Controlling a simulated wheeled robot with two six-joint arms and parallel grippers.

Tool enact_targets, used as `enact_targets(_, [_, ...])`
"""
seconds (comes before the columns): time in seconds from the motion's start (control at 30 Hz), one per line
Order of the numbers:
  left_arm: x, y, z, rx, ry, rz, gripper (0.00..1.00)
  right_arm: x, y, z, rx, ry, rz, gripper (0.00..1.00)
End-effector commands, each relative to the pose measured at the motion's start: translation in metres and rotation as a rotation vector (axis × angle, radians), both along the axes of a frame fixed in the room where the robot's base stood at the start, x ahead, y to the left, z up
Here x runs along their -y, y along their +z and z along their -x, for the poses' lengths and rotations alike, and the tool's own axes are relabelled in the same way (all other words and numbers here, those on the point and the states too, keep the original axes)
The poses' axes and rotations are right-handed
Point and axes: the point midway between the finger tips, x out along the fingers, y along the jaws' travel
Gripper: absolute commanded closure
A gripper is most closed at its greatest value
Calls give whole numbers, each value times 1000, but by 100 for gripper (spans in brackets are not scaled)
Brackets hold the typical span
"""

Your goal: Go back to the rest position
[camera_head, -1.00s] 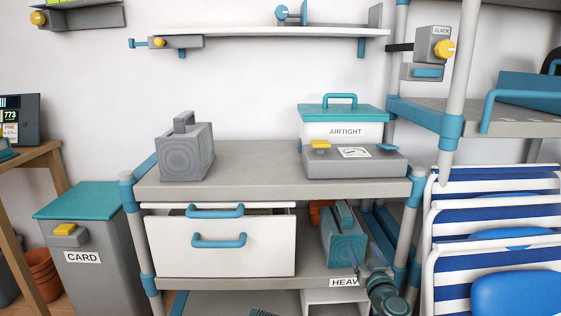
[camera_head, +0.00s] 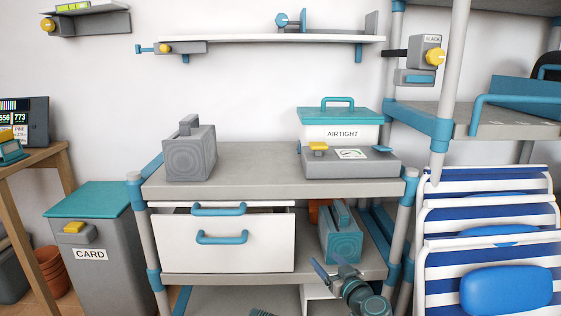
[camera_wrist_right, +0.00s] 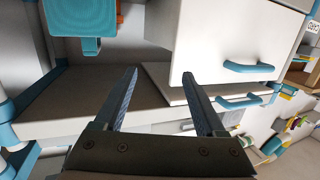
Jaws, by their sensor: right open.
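My right gripper (camera_head: 328,266) is at the bottom of the head view, in front of the shelf unit and below the teal ridged box. Its blue fingers are apart with nothing between them, as the right wrist view (camera_wrist_right: 158,73) also shows. The white drawer front (camera_head: 175,255) with a blue handle is to its left in the head view. The teal ridged box (camera_head: 340,236) stands on the shelf behind it, apart from the fingers in the wrist view. My left gripper cannot be made out.
The shelf unit's grey top (camera_head: 250,160) carries a grey ridged block (camera_head: 188,155), an AIRTIGHT box (camera_head: 340,132) and a grey case (camera_head: 350,164). A CARD bin (camera_head: 105,262) stands left. Striped folded chairs (camera_head: 488,222) stand right. A wall shelf (camera_head: 265,40) is above.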

Motion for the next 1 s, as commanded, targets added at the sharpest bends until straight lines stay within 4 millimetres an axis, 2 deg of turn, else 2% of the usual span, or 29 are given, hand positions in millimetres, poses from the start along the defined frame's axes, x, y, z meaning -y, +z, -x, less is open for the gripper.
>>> enact_targets(0.13, [0,15,0,0,-1,0,53,-51,-10,18,-119,154,25,28])
enact_targets(0.23, [0,27,0,-1,-3,-1,53,-89,-28,41,-262,272,61,28])
enact_targets(0.3, [0,37,0,-1,-4,-1,53,-114,-45,65,-406,349,104,28])
enact_targets(0.4, [0,53,0,-1,-6,-1,53,-134,-74,108,-663,405,195,28])
enact_targets(0.53, [0,67,0,-2,-8,-2,53,-128,-100,157,-956,353,323,28])
enact_targets(0.7, [-1,80,0,-2,-10,-2,53,-102,-109,200,-1212,183,469,28])
enact_targets(0.9, [-1,96,0,-2,-11,-2,53,-67,-95,235,-1391,-88,610,28])
enact_targets(1.0, [-1,120,0,-2,-11,-2,53,-68,-71,232,-1385,-76,596,28])
